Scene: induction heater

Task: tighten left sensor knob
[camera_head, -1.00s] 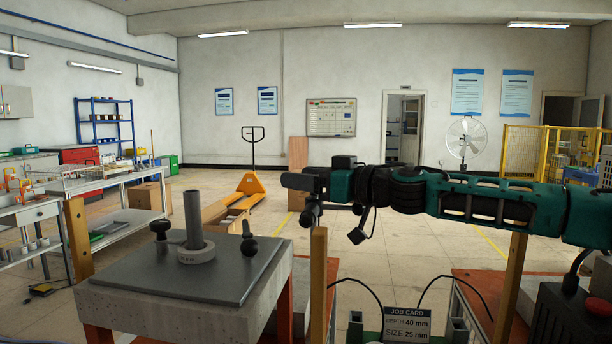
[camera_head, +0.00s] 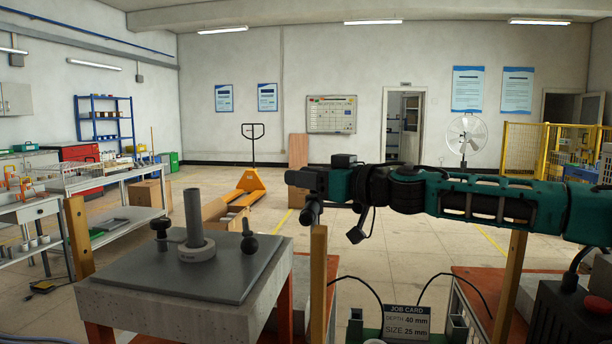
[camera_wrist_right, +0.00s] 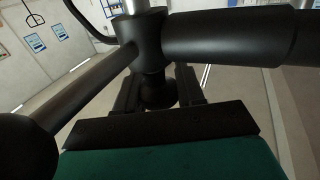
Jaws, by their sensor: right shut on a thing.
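My right arm comes in from the right in the head view, and its dark gripper end (camera_head: 304,180) is above and right of the grey slab. In the right wrist view my right gripper (camera_wrist_right: 158,98) is shut on a round dark knob (camera_wrist_right: 157,88). The knob sits under a dark collar (camera_wrist_right: 142,38) on a silvery rod (camera_wrist_right: 143,6). A dark bar (camera_wrist_right: 85,88) and a thick dark cylinder (camera_wrist_right: 220,38) run out from the collar. My left gripper is not in view.
Wooden posts (camera_head: 318,285) stand below my right arm. A job card (camera_head: 406,320) reads depth 40 mm, size 25 mm.

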